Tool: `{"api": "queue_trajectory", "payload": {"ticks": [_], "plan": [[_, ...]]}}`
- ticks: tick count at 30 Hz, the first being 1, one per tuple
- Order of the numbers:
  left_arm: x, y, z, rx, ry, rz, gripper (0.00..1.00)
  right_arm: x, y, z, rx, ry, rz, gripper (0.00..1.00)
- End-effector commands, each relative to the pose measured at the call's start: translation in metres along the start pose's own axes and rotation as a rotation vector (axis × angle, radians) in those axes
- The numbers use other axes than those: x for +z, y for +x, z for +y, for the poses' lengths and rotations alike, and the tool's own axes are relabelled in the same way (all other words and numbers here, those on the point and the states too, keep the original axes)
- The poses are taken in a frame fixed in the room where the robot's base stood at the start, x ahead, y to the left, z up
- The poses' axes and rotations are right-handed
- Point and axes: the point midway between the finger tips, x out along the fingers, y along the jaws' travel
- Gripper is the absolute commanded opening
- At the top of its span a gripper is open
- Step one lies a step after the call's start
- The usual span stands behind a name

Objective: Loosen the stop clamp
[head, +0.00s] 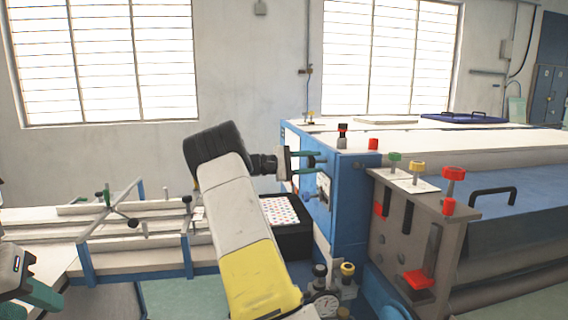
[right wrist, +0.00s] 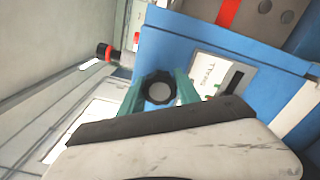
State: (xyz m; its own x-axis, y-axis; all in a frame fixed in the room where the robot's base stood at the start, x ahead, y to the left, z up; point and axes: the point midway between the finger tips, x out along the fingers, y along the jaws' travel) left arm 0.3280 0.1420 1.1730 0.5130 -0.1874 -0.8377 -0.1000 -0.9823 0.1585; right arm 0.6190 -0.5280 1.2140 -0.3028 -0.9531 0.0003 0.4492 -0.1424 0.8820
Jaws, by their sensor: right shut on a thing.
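A round black knob with a grey centre (right wrist: 158,88), apparently the stop clamp, is on the blue machine's end face. In the right wrist view it sits between the two teal fingers of my right gripper (right wrist: 160,92), which are shut on it from both sides. In the head view my right gripper (head: 315,162) reaches the blue end face (head: 348,205) from the left; the knob is mostly hidden there. My left gripper (head: 40,293) is at the lower left edge, partly cut off, away from the machine. Its jaw opening cannot be made out.
A printed label plate (right wrist: 208,72) with a dark slot is beside the knob. A red-and-black knob (right wrist: 104,51) sticks out nearby. A dotted pad on a black box (head: 290,235) is below my right wrist.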

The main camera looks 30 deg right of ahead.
Motion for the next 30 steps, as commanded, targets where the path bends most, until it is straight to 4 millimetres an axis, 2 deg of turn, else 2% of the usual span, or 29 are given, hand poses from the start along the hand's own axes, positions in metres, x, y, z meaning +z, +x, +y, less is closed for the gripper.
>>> {"api": "queue_trajectory", "payload": {"ticks": [17, 18, 21, 30], "plan": [[0.0, 0.0, 0.0, 0.0, 0.0, 0.0, 0.36, -0.0007, -0.0006, -0.0004, 0.001, -0.034, 0.002, 0.0], [0.0, 0.0, 0.0, 0.0, 0.0, 0.0, 0.36, -0.0007, -0.0006, -0.0004, 0.001, -0.034, 0.002, 0.43], [0.0, 0.0, 0.0, 0.0, 0.0, 0.0, 0.36, -0.0006, -0.0005, -0.0003, 0.0, -0.034, 0.002, 0.61], [0.0, 0.0, 0.0, 0.0, 0.0, 0.0, 0.36, -0.0003, -0.0009, -0.0002, 0.0, -0.033, 0.001, 0.61]]}}
